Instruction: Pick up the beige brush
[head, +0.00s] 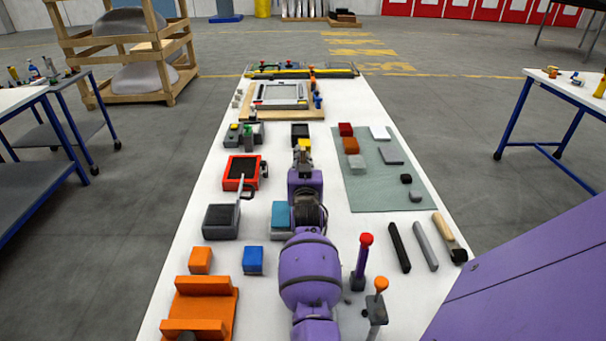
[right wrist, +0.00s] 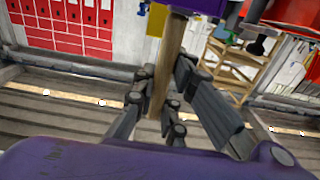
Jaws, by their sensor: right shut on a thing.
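My right gripper (head: 304,160) is at the end of the purple arm reaching over the middle of the table. In the right wrist view its dark fingers (right wrist: 163,103) are shut on a tan wooden handle (right wrist: 170,55), which stands nearly upright between them. The handle's ends are hidden, so I cannot tell what tool it belongs to. In the head view, a small beige patch shows at the fingertips. A beige brush-like tool (head: 443,226) with a dark end lies at the table's right edge, apart from that gripper. My left gripper is not in view.
A black bar (head: 398,247) and a grey bar (head: 425,246) lie left of the brush-like tool. A grey-green mat (head: 370,190) holds several small blocks. Red-topped (head: 365,250) and orange-topped (head: 379,300) handles stand near the front. An orange holder (head: 203,308) is at front left.

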